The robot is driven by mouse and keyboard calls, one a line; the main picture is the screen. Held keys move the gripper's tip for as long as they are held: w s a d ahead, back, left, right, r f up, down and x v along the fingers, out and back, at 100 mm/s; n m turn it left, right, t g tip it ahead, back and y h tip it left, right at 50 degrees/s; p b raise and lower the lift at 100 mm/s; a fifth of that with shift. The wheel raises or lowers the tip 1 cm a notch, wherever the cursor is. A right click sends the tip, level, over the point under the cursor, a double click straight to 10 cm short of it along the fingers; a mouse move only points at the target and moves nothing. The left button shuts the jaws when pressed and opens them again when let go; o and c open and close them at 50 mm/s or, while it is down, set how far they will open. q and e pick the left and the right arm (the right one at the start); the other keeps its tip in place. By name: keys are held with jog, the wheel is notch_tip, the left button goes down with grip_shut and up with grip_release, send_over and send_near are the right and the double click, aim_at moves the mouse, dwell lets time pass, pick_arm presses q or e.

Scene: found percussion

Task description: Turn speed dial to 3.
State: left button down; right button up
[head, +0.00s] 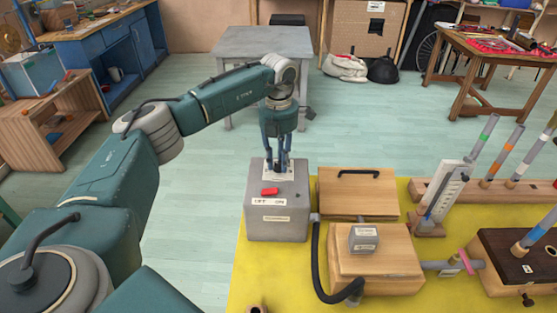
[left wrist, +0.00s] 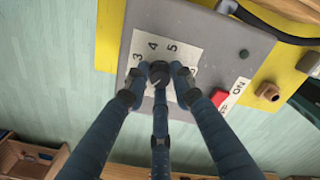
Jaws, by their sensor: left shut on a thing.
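A grey control box (head: 262,212) stands at the near middle, on the left edge of the yellow mat. My left gripper (head: 278,167) points down at its top, with its fingers closed around the dark speed dial (left wrist: 158,71). In the left wrist view the dial sits on a white number plate (left wrist: 152,46); 3, 4 and 5 can be read around it, and other numbers are partly covered by the fingers. I cannot tell which number the dial points to. My right gripper does not show.
A red switch (head: 269,191) with an OFF/ON label lies on the box just in front of the dial. Wooden boxes (head: 358,192) and a black hose (head: 317,262) stand close at the right. A slotted white gauge (head: 441,191) and upright tubes are farther right.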

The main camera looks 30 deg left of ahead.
pick_arm(q)
jog(key=m, duration=0.3)
jog(key=shift+m, duration=0.4)
jog(key=m, duration=0.3)
jog(key=shift+m, duration=0.3)
jog(key=m, duration=0.5)
jog(key=shift+m, duration=1.3)
jog(key=shift+m+b, duration=0.3)
jog(key=c, duration=1.5)
grip_release()
